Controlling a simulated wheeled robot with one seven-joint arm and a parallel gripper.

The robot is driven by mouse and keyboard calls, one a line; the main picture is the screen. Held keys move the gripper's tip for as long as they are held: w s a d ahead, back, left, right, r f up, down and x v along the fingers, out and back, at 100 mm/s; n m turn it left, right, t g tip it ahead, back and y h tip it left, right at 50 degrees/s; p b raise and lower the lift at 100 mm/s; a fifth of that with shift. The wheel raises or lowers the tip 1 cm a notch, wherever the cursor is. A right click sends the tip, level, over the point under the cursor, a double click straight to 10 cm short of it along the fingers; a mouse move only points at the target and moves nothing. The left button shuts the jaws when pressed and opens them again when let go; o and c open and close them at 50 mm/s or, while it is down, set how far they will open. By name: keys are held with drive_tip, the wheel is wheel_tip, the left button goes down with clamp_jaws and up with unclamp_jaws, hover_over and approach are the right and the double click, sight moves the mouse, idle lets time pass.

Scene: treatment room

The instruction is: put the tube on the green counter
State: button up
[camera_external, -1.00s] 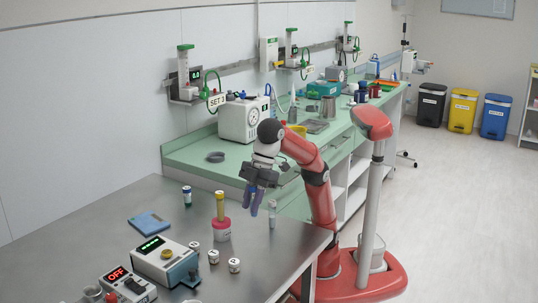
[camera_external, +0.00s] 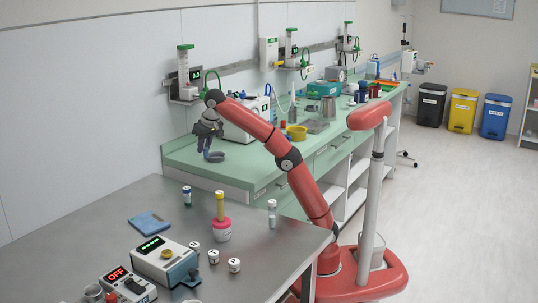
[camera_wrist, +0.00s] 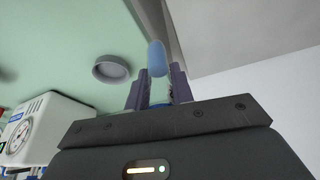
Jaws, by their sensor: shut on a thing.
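My gripper (camera_external: 207,153) is over the near left end of the green counter (camera_external: 180,157), with its fingers pointing down. In the wrist view my gripper (camera_wrist: 158,90) is shut on the tube (camera_wrist: 157,58), whose blue rounded end sticks out past the fingertips. In the outside view the tube is too small and covered to make out. In the wrist view the green counter (camera_wrist: 60,35) lies below and left of the tube. I cannot tell how high the tube is above it.
A round grey dish (camera_wrist: 110,70) lies on the counter close by the gripper. A white device (camera_external: 238,120) stands further right. The steel table (camera_external: 110,205) in front holds a blue-capped bottle (camera_external: 187,196), a yellow-topped pink container (camera_external: 221,228) and a clear vial (camera_external: 272,213). The counter's left end has free room.

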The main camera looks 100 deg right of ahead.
drive_tip(key=s+d+m+g, duration=0.1)
drive_tip(key=s+d+m, duration=0.2)
drive_tip(key=d, duration=0.4)
drive_tip(key=s+d+f+m+g, duration=0.1)
drive_tip(key=s+d+m, duration=0.2)
drive_tip(key=s+d, duration=0.3)
drive_tip(key=s+d+f+m+g, duration=0.1)
drive_tip(key=s+d+m, duration=0.3)
drive_tip(key=d, duration=0.5)
drive_tip(key=shift+s+d+h+p, duration=0.15)
drive_tip(key=shift+s+h+p, duration=0.1)
drive_tip(key=shift+h+p, duration=0.15)
drive_tip(key=shift+g, duration=0.3)
drive_tip(key=shift+f+b, duration=0.6)
drive_tip(key=shift+f, duration=1.5)
drive_tip(key=shift+f, duration=0.2)
drive_tip(key=o, duration=0.9)
drive_tip(key=shift+o, duration=0.3)
drive_tip(key=shift+r, duration=0.1)
